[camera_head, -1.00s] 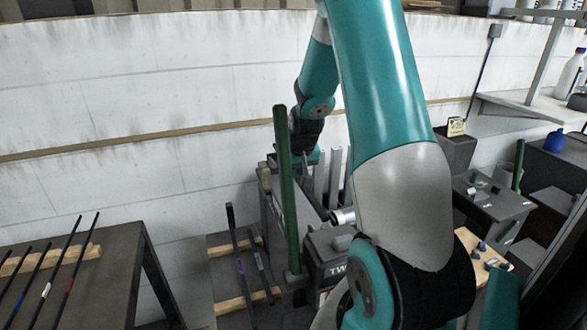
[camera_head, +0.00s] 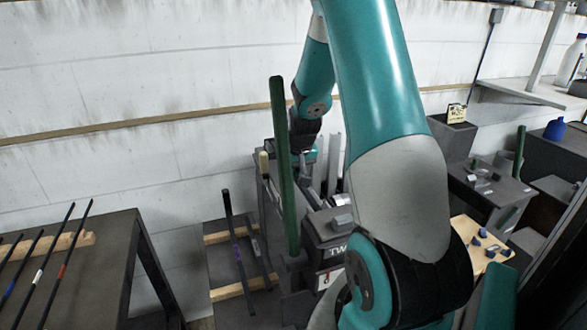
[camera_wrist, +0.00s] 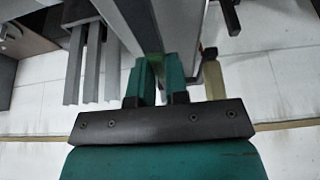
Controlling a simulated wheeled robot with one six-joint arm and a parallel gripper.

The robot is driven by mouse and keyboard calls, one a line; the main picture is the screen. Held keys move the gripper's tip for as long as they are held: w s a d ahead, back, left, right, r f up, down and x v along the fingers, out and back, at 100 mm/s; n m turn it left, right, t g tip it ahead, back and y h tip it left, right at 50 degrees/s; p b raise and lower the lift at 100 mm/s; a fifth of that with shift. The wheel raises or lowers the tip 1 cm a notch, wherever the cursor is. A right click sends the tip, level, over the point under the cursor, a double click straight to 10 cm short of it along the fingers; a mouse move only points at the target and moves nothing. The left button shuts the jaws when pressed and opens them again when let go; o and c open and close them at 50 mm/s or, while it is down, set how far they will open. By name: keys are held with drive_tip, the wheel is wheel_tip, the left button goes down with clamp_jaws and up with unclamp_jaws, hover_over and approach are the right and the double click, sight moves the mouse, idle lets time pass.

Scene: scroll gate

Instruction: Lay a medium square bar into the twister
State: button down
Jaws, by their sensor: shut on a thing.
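The twister (camera_head: 333,222) is a dark grey machine below the middle of the head view, lettered "TW". A tall green bar or lever (camera_head: 283,150) stands nearly upright at its left side. In the head view my gripper is mostly hidden at the twister's far end. Two dark bars lean on a low rack (camera_head: 222,294) left of the twister, one (camera_head: 236,243) with a purple band. I cannot tell which is medium.
A dark table (camera_head: 107,270) at left holds several thin bars with coloured bands. Grey upright posts (camera_wrist: 95,65) and a pale wooden handle (camera_wrist: 212,78) flank my fingers. A grey stand (camera_head: 490,190) and a wooden board with small parts (camera_head: 468,232) are at right. A white wall stands behind.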

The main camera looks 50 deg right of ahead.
drive_tip(key=shift+f, duration=0.2)
idle(0.7)
drive_tip(key=c, duration=1.1)
unclamp_jaws()
drive_tip(key=shift+s+a+f, duration=0.1)
drive_tip(key=shift+o, duration=0.2)
drive_tip(key=b+v, duration=0.3)
drive_tip(key=v, duration=1.4)
drive_tip(key=shift+r, duration=0.3)
